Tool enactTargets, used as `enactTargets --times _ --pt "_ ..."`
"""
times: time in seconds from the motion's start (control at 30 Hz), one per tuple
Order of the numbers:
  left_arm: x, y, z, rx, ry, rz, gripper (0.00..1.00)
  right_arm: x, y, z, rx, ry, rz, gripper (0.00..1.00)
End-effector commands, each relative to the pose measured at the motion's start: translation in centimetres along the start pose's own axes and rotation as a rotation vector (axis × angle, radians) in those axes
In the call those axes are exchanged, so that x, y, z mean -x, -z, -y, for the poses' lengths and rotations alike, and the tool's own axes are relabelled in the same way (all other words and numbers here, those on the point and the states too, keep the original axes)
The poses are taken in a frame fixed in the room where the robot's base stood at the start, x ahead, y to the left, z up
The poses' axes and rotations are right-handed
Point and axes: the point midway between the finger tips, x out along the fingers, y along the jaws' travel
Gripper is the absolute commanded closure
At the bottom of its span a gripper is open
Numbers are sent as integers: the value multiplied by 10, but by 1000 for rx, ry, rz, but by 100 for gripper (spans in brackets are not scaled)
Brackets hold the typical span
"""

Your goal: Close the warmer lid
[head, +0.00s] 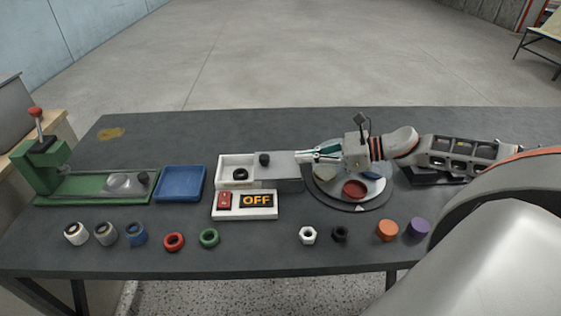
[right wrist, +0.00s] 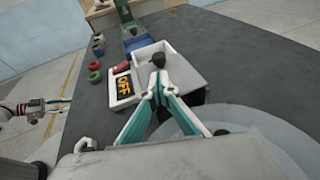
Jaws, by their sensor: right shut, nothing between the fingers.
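The warmer is a white open-topped box (head: 236,162) left of centre on the table, with a black ring (head: 240,174) inside. Its grey lid (head: 280,180) sits to the right and leaves the left part of the box open. A black knob (head: 264,159) stands at the lid's left end; it also shows in the right wrist view (right wrist: 158,60). My right gripper (head: 299,156) is shut and empty, just right of the knob over the lid. In the right wrist view its fingertips (right wrist: 158,80) partly hide the knob and lid; contact is unclear. My left gripper (right wrist: 55,104) seems to show off the table.
An OFF switch panel (head: 258,205) lies in front of the warmer. A blue tray (head: 181,184) and green press (head: 50,190) stand left. A round turntable (head: 350,204) with coloured dishes lies under my right gripper. Several rings, nuts and caps line the front.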

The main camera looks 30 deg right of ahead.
Motion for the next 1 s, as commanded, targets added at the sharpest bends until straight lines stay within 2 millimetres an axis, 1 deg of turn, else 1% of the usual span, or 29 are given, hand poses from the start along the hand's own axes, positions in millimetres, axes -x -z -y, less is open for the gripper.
enactTargets --times 0.03,0.07,0.5,0.8,1.0 --pt "-2 -6 -1 -3 0 5 62 -6 2 0 1 -1 0 100" --pt "-3 -7 0 -5 1 6 62 -9 3 0 0 -2 0 100" --pt "-14 -12 7 -27 17 -5 62 -44 2 0 0 -1 -1 100" --pt "-19 -11 11 -36 26 -11 62 -61 0 0 0 0 0 100" --pt "-20 -8 12 -38 27 -17 62 -67 0 0 0 0 -1 100"
